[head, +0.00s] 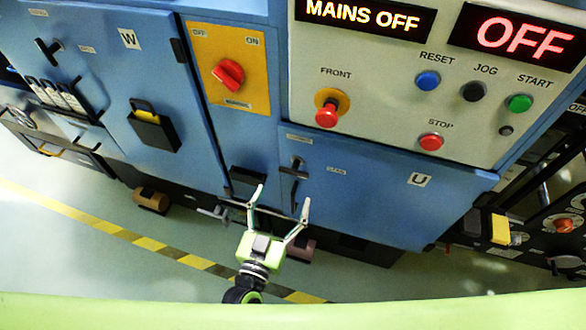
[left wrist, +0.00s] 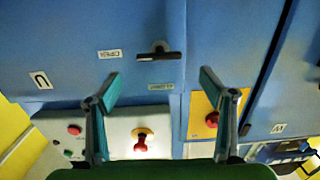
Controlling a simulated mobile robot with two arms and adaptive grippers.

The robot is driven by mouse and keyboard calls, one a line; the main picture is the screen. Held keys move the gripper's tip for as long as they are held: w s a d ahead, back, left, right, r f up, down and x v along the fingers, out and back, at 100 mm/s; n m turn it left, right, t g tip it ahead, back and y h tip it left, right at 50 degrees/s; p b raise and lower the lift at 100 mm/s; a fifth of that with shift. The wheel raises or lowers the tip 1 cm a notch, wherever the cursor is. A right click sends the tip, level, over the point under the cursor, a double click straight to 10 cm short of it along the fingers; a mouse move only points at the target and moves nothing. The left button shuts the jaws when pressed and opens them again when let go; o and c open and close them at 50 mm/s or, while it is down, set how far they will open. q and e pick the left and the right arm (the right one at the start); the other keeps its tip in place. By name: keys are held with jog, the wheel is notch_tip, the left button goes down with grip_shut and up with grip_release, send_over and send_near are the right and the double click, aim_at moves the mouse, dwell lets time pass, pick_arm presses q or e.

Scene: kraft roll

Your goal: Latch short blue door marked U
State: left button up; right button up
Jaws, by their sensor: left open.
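The short blue door marked U (head: 375,205) is below the control panel in the head view and looks close to its frame; any small gap is hard to tell. Its black handle (head: 294,173) is near the door's left edge. In the left wrist view, which is upside down, the handle (left wrist: 158,54) lies level, with an OPEN label (left wrist: 110,54) beside it and another label (left wrist: 160,87) near it. My left gripper (head: 281,198) is open and empty, in front of the door's lower left; its fingers do not visibly touch the handle. My right gripper is not in view.
The control panel (head: 385,95) has a red FRONT knob (head: 327,114) and several buttons. A yellow plate with a red switch (head: 228,73) and the tall door W (head: 125,75) are to the left.

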aim_at(293, 174)
pick_arm(q)
jog(key=x, duration=0.9)
jog(key=shift+d+f, duration=0.1)
jog(key=c, duration=1.1)
